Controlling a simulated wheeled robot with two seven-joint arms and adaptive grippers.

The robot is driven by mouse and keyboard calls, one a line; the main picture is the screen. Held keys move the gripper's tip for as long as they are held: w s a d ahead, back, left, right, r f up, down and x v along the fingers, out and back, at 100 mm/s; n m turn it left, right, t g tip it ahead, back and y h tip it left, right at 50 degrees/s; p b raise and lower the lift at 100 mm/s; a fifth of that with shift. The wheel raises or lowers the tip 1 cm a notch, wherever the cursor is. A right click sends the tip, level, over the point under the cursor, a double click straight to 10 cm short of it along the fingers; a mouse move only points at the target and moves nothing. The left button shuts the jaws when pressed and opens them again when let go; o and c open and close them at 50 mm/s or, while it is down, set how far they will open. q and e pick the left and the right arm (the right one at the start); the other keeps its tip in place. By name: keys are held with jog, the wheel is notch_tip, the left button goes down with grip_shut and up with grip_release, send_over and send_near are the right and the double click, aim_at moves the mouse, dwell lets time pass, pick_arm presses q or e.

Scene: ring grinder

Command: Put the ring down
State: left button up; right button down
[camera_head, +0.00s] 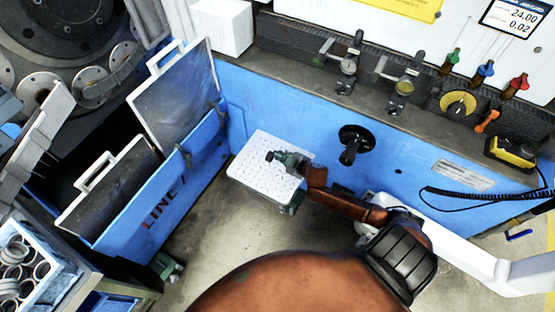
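My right gripper (276,157) is small and greenish at the end of my brown arm. It is over the white perforated plate (245,177) beside the blue wall. Whether it touches the plate cannot be told. Its fingers are too small to show whether they are open or shut, and no ring can be made out in it. Several metal rings (14,253) lie in a white box at the lower left. My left gripper is not in view.
A black handwheel (352,142) sticks out of the blue wall near my arm. Two grey panels with white handles (178,95) (108,185) stand at the left. Grey floor (215,245) shows below the plate.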

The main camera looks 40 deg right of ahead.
notch_tip(320, 180, down, 4)
jog(key=shift+d+r+b, duration=0.1)
jog(key=shift+b, duration=0.85)
jog(key=shift+r, duration=0.2)
jog(key=shift+f, duration=0.15)
jog(key=c, duration=2.4)
grip_release()
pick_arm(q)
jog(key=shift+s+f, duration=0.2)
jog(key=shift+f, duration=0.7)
pick_arm(e)
jog(key=shift+o, duration=1.2)
